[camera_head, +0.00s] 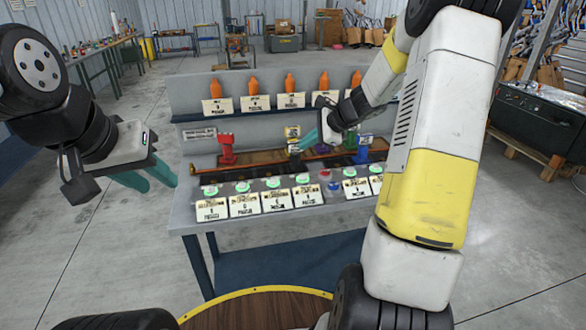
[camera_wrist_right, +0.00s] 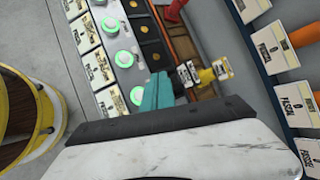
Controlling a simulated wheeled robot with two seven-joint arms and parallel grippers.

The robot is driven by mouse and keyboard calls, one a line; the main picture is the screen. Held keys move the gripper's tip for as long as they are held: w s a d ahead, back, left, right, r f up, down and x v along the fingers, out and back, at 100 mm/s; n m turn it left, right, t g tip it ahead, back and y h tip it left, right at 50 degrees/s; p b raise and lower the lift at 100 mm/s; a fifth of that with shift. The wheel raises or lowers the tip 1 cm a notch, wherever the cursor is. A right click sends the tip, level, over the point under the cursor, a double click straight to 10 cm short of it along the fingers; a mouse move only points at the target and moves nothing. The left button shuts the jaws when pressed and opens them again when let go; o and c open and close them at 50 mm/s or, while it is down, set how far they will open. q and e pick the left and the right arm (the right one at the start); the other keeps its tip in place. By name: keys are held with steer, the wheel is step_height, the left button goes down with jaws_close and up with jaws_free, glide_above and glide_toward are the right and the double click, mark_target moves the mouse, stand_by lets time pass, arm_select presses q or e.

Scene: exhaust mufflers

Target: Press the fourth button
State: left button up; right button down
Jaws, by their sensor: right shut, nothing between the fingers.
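A row of round green-lit buttons runs along the front of the workbench, each with a white label below it. Counting from the left, the fourth button (camera_head: 303,179) sits just left of a red button. In the right wrist view the fourth green button (camera_wrist_right: 138,95) shows beside the teal fingertips. My right gripper (camera_head: 306,141) is shut and empty, over the bench behind the button row, apart from the fourth button in the head view. It also shows in the right wrist view (camera_wrist_right: 156,96). My left gripper (camera_head: 149,178) is empty, left of the bench, with its teal fingers apart.
Behind the buttons lie a brown tray strip and a red fixture (camera_head: 227,150), with yellow (camera_head: 293,132) and blue (camera_head: 361,152) pieces further right. A back shelf carries orange bottles (camera_head: 290,83) with labels. My right arm hides the bench's right end.

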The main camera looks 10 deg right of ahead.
mark_target(305, 177)
steer(key=shift+f, duration=4.35)
steer(key=shift+f, duration=0.45)
steer(key=shift+f, duration=0.35)
steer(key=shift+r, duration=0.8)
steer(key=shift+r, duration=0.15)
steer(key=shift+r, duration=2.35)
